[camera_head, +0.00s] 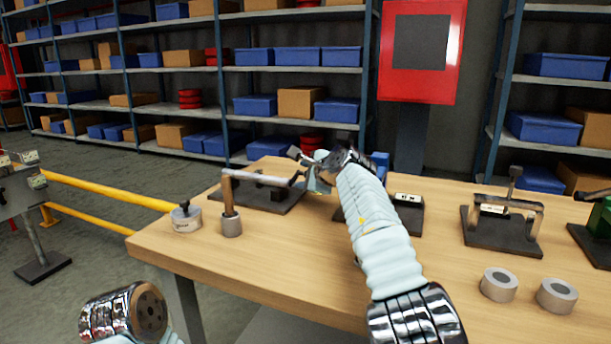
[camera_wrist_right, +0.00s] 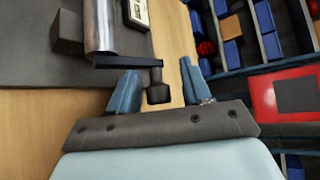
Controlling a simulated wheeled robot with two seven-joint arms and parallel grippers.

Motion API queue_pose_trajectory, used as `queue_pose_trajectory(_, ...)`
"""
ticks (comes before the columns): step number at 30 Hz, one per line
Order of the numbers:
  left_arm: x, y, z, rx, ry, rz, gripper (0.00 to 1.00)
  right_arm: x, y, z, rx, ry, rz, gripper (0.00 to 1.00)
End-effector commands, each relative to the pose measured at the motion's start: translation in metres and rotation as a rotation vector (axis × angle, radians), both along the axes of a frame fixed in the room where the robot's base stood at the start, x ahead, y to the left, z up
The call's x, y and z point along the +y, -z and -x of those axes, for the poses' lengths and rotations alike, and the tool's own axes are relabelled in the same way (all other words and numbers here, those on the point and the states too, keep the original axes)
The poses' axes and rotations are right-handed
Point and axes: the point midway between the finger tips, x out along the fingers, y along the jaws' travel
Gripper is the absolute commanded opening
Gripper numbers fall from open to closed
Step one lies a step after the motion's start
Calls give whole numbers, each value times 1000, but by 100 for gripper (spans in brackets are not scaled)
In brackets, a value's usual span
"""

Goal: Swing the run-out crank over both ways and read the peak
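The run-out fixture has a dark base plate (camera_head: 262,201) and a grey horizontal shaft (camera_head: 262,179) across it. In the right wrist view the shaft (camera_wrist_right: 102,25) ends in a dark crank (camera_wrist_right: 128,62) with a knob (camera_wrist_right: 159,93). My right gripper (camera_head: 318,178) is at the shaft's right end. Its two blue fingers, also in the right wrist view (camera_wrist_right: 160,90), stand apart on either side of the knob, with gaps visible. A cream readout (camera_wrist_right: 138,12) lies beside the shaft; its figures cannot be read. My left gripper is out of view.
A round grey gauge weight (camera_head: 186,219) and two ring pieces (camera_head: 499,285) (camera_head: 557,296) stand on the wooden table (camera_head: 290,270). Another fixture (camera_head: 503,228) stands to the right. A yellow rail (camera_head: 110,192) runs left. The table's front middle is clear.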

Motion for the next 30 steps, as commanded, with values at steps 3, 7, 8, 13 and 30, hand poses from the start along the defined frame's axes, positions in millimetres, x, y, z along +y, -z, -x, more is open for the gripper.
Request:
queue_pose_trajectory(3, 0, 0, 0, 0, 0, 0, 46, 0, 0, 0, 1, -1, 0, 48)
queue_pose_trajectory(7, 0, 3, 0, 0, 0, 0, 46, -1, -1, 3, 0, -1, -1, 48)
queue_pose_trajectory(8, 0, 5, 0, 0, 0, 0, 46, -3, -1, 5, -1, 0, -1, 48)
queue_pose_trajectory(13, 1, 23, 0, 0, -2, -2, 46, -17, -10, 29, -2, -1, -3, 48)
queue_pose_trajectory(30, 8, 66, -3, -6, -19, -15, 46, -83, -19, 136, 0, -2, -2, 48)
